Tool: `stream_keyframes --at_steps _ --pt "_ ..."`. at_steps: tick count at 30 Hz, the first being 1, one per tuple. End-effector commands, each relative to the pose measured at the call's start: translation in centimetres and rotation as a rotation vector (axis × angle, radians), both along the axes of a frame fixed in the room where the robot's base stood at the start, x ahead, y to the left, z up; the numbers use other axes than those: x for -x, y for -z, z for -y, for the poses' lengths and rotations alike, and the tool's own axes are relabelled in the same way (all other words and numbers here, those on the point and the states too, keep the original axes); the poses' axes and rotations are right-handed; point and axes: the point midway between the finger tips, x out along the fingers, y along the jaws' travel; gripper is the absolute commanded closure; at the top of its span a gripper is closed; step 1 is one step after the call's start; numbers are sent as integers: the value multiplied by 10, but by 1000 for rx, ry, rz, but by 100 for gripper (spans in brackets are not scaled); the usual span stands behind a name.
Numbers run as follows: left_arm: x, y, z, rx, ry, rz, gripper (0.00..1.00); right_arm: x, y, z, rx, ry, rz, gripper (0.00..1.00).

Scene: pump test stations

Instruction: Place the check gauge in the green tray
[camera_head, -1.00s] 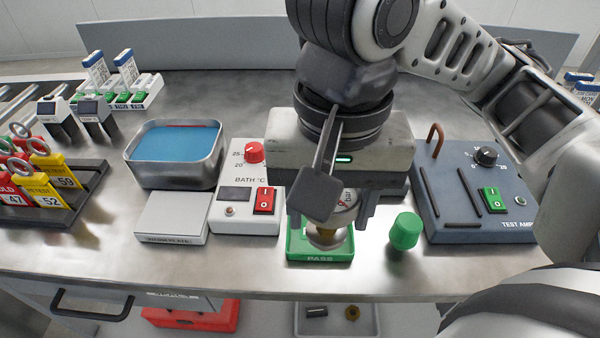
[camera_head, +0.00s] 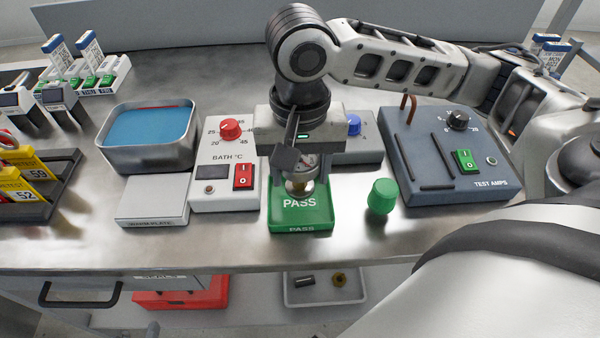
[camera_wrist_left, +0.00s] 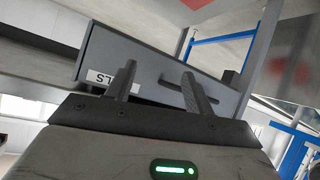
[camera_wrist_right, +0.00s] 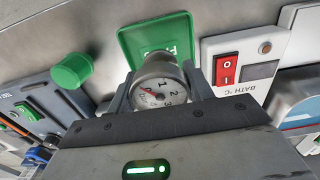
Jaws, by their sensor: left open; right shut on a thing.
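The check gauge (camera_head: 303,170) is round, with a white dial and a metal body. My right gripper (camera_head: 300,178) is shut on it, over the back part of the green tray (camera_head: 302,215) marked PASS. In the right wrist view the gauge dial (camera_wrist_right: 158,93) shows between the fingers, with the green tray (camera_wrist_right: 130,45) beyond it. I cannot tell whether the gauge touches the tray. My left gripper (camera_wrist_left: 165,85) is open and empty, near a grey drawer front; it is out of the head view.
A green knob-like cap (camera_head: 382,196) stands right of the tray. The bath control box (camera_head: 210,190) with a red switch is close on the left, a blue-knobbed box (camera_head: 360,145) behind, and the test amps box (camera_head: 450,165) at right. Bare bench lies in front.

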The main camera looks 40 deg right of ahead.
Motion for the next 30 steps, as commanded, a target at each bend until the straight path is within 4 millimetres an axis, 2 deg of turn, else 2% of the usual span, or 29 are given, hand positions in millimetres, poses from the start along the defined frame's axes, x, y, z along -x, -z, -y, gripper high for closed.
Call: stream_keyframes --at_steps 1,3,14,15,17,18,26,30 --pt "0 4 0 2 0 4 47 0 11 0 0 1 0 81" --pt "0 2 0 2 0 9 47 0 16 0 0 0 0 81" --pt "1 -2 0 1 0 7 47 0 17 0 -1 1 2 81" --pt "1 -2 0 2 0 7 47 0 19 0 -1 2 2 46" --pt "1 -1 0 2 0 7 47 0 19 0 -1 1 2 29" --pt "1 -1 0 2 0 7 47 0 19 0 -1 1 2 27" --pt "2 1 0 2 0 5 47 0 18 0 -1 1 2 27" --pt "1 -3 0 2 0 5 47 0 5 0 -1 0 3 27"
